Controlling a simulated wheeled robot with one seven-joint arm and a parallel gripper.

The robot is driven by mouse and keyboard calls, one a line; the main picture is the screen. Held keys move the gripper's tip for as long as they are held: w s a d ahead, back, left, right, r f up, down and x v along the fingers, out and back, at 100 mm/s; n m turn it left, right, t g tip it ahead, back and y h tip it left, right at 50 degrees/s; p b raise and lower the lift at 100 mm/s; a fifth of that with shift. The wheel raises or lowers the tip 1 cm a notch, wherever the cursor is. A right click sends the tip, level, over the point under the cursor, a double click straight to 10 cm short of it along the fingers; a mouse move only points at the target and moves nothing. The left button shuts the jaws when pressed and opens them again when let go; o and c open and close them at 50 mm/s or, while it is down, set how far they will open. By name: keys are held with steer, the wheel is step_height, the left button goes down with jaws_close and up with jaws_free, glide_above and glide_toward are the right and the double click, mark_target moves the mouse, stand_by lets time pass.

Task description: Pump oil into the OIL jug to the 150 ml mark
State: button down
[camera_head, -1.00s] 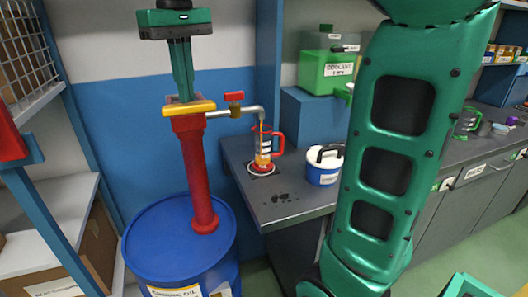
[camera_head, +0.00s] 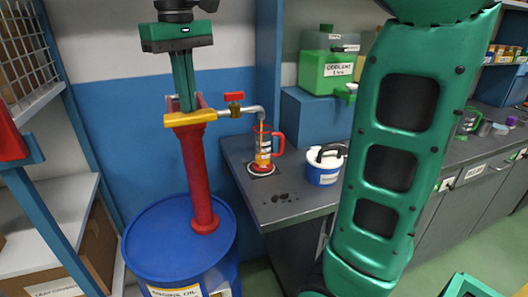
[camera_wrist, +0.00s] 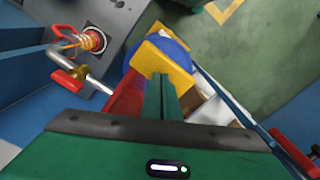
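The blue oil drum (camera_head: 150,240) carries a red pump column (camera_head: 197,180) with a yellow pump handle (camera_head: 190,119) on top. A metal spout (camera_head: 222,112) with a red valve lever (camera_head: 234,96) ends over the clear jug (camera_head: 264,150). The red-handled jug stands on a round base on the bench; orange shows in it, but its level against the marks is too small to read. My gripper (camera_head: 184,108) points down, its fingers together, tips at the yellow handle from above. The wrist view shows the handle (camera_wrist: 163,58) beyond the fingers and the jug (camera_wrist: 90,41) to the left.
A white and blue pot (camera_head: 323,165) stands right of the jug on the grey bench (camera_head: 290,212), near dark spots. A green coolant container (camera_head: 326,70) sits on a blue block behind. Shelves with boxes (camera_head: 95,245) flank the drum on the left.

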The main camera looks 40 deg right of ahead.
mark_target(190, 121)
steer(key=shift+w+f, duration=0.1)
steer(key=shift+f, duration=1.3)
steer(key=shift+f, duration=1.45)
steer(key=shift+r, duration=3.05)
